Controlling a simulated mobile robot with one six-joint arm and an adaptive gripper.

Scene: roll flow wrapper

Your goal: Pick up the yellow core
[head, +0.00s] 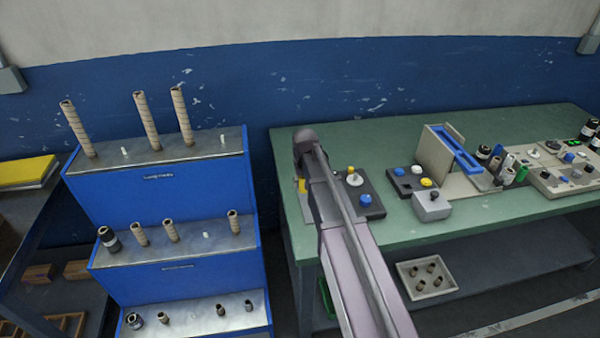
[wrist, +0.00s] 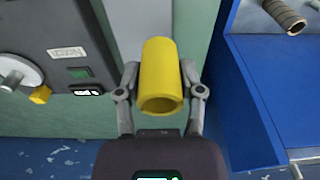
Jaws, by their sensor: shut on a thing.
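The yellow core (wrist: 161,72) is a short hollow tube, its open end facing the wrist camera. My gripper (wrist: 159,80) is shut on it, one finger on each side. In the head view a small yellow part of the core (head: 302,186) shows at the left end of the green table (head: 420,138), beside my arm. My arm hides the fingers there. I cannot tell whether the core touches the surface under it.
A dark control box (head: 361,196) with a white knob stands just right of my arm. A blue stepped rack (head: 160,205) with several upright brown cores is to the left, across a narrow gap. A grey tray (head: 427,278) sits on the lower shelf.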

